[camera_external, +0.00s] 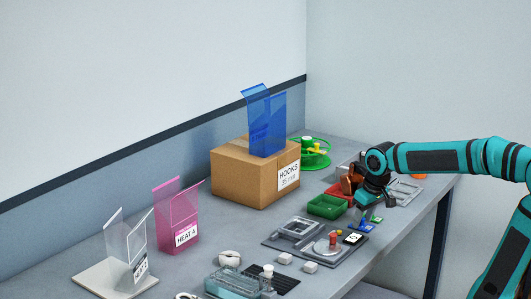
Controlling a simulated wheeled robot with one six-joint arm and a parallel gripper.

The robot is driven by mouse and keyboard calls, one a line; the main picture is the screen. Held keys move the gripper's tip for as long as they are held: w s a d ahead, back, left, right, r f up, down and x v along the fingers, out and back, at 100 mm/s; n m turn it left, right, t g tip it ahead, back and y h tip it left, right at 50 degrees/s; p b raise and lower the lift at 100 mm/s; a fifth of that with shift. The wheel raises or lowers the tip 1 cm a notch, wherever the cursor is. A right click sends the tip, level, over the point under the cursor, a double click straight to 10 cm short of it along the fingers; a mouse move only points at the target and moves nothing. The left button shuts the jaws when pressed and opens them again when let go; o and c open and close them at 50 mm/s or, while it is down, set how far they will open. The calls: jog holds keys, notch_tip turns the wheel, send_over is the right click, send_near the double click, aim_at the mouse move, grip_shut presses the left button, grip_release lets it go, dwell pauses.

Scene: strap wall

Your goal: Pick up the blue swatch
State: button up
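A small flat blue piece (367,227), which looks like the blue swatch, lies on the grey table right under my gripper. A small green piece (377,220) lies just to its right. My gripper (366,213) is dark and points down, very close above the blue piece. Its fingers are small and dark here, so I cannot tell if they are open or shut, or if they touch the piece. Part of the blue piece is hidden behind the fingers.
A green tray (327,206) stands just left of my gripper. A cardboard box (240,175) bears a tall blue clear holder (268,128). A pink holder (177,218) stands at left.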

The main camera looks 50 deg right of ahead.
grip_shut()
jog(key=shift+r, duration=0.1)
